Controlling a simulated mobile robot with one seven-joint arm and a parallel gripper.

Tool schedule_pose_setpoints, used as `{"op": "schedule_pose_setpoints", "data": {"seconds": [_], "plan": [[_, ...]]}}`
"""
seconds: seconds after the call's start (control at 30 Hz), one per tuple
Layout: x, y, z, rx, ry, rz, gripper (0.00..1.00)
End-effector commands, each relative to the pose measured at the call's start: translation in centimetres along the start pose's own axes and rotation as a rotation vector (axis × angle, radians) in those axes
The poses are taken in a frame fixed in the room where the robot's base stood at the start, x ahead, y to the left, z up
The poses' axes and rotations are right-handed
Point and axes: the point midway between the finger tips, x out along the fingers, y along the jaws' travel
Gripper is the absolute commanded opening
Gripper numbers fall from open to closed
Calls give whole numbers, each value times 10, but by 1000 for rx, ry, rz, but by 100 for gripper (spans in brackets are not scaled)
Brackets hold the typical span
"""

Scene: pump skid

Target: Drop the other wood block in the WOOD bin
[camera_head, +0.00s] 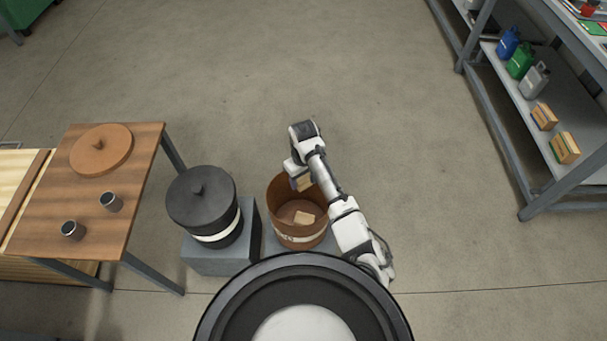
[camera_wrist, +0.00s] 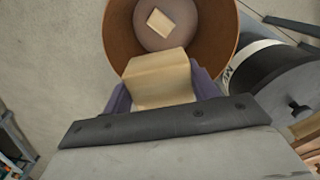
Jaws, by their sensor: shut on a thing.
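My gripper (camera_head: 299,179) is shut on a light wood block (camera_wrist: 158,78), which also shows in the head view (camera_head: 305,183). The gripper holds the block at the rim of the open brown bin (camera_head: 284,190), over its far side in the head view. In the wrist view the brown bin (camera_wrist: 214,30) lies just beyond the held block. Another wood block (camera_head: 304,218) lies on the bin's floor, and it also shows in the wrist view (camera_wrist: 160,23). The bin's label is partly visible but too small to read.
A lidded dark bin (camera_head: 203,205) stands left of the brown bin on a grey block (camera_head: 220,263). A wooden table (camera_head: 140,165) at left holds a round brown lid (camera_head: 101,150) and two cups. A shelf (camera_head: 575,115) at right holds jugs and boxes. The floor beyond the bins is clear.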

Motion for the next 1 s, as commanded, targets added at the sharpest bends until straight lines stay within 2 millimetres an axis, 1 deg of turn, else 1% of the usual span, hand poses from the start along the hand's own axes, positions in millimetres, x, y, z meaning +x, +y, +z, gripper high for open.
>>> {"op": "schedule_pose_setpoints", "data": {"seconds": [0.03,0.13,0.27,0.5,0.53,0.7,1.0], "plan": [[13,0,0,0,0,0,36],[22,1,0,1,1,0,36],[26,1,0,1,0,1,36],[25,0,0,2,1,0,36],[25,0,0,2,1,0,61],[25,0,0,2,1,0,84],[24,0,0,1,1,0,84]]}}
